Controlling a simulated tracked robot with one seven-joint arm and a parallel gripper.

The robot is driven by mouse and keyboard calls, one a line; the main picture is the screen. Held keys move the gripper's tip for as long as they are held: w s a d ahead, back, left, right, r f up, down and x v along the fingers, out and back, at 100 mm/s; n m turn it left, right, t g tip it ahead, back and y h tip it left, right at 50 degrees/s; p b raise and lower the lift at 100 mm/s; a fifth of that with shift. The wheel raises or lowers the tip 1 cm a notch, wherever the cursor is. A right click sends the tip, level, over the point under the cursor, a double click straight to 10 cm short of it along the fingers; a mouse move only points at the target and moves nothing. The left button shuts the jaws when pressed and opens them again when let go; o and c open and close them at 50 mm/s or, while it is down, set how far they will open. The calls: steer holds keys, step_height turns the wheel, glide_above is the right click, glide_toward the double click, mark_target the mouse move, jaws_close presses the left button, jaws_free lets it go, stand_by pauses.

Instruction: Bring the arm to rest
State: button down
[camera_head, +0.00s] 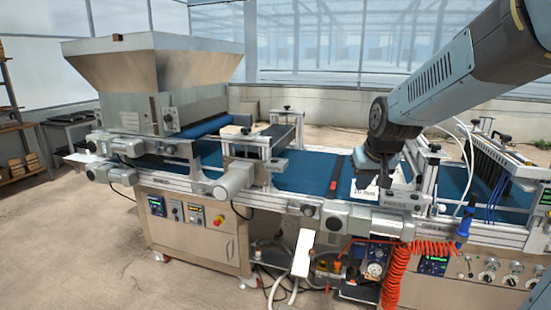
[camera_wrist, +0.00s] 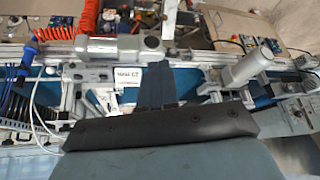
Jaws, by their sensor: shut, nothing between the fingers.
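My arm reaches in from the upper right in the head view, and my gripper (camera_head: 383,178) points down over the seeder line. In the wrist view my gripper (camera_wrist: 157,68) shows as dark fingers, shut with nothing between them. Below it are the blue conveyor belt (camera_head: 300,172) and a white printed label plate (camera_head: 365,193), which also shows in the wrist view (camera_wrist: 128,74) just left of the fingers. I cannot tell how much height lies between the fingertips and the machine.
A metal hopper (camera_head: 155,85) stands on the line at the left. A bracketed frame with blue tubes (camera_head: 500,160) and a coiled red hose (camera_head: 395,270) are close by at the right. Grey motors (camera_head: 235,180) jut from the front rail. Open floor (camera_head: 80,250) lies at the lower left.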

steer(key=s+r, duration=0.2)
steer(key=s, duration=0.8)
steer(key=s+d+r, duration=0.1)
steer(key=s+r, duration=0.1)
steer(key=s, duration=0.9)
steer(key=shift+d+m+h, duration=0.2)
steer(key=shift+m+h, duration=0.1)
